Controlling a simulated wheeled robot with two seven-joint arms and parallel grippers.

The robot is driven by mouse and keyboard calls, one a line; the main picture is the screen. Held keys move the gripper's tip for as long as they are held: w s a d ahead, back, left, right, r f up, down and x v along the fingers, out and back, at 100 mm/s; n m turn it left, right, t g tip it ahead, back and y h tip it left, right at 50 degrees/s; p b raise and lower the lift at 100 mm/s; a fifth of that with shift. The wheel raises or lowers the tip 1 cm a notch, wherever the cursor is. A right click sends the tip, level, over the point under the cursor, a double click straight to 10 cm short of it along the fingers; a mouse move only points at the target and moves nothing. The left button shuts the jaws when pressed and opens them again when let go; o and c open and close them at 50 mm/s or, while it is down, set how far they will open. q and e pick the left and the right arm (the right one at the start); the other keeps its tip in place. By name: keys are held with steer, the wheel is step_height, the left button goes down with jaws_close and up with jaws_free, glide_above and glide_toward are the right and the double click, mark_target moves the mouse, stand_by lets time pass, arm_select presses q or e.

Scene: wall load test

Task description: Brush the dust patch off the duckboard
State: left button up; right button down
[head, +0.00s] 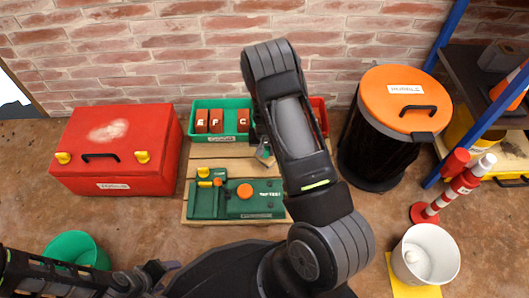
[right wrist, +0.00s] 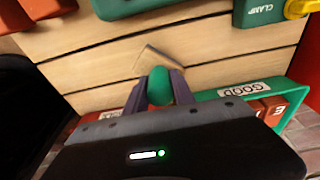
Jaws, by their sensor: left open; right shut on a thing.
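The wooden slatted duckboard (head: 205,161) lies on the floor in the middle of the head view. Its slats fill much of the right wrist view (right wrist: 90,70). My right gripper (right wrist: 158,88) is shut on a green-handled thing (right wrist: 160,84), probably the brush, over the slats. A tan, angular patch (right wrist: 150,60) shows just beyond the handle; I cannot tell whether it is brush head or dust. In the head view my right arm hides part of the board. My left gripper (head: 157,273) is open and empty at the lower left, off the board.
A green machine (head: 235,199) and a green bin of red bricks (head: 222,115) are on or beside the board. A red toolbox (head: 118,150) with a pale patch on its lid stands left. An orange-lidded bin (head: 405,100), white bucket (head: 425,255) and shelf stand right.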

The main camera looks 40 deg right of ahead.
steer(key=shift+r+p, duration=1.4)
steer(key=shift+r, duration=0.95)
